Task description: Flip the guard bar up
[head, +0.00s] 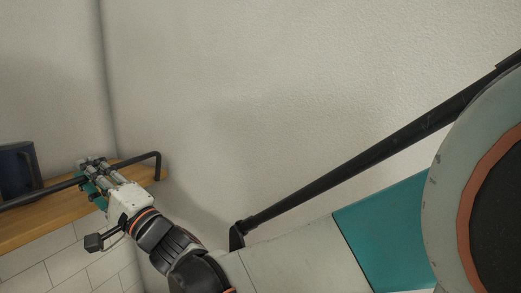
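The guard bar (38,195) is a thin black rod running along the wooden shelf (45,226) at the left of the head view. Its right end bends down to the shelf by the corner. My gripper (88,173), with grey and teal fingers, is at the bar's middle stretch and covers that part of it. Whether the fingers close on the bar or only lie against it is hidden at this angle.
A dark blue container (17,170) with a black handle stands on the shelf at the far left. White tiles (60,262) cover the wall below the shelf. A plain wall (250,90) rises behind, with a corner right of the shelf.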

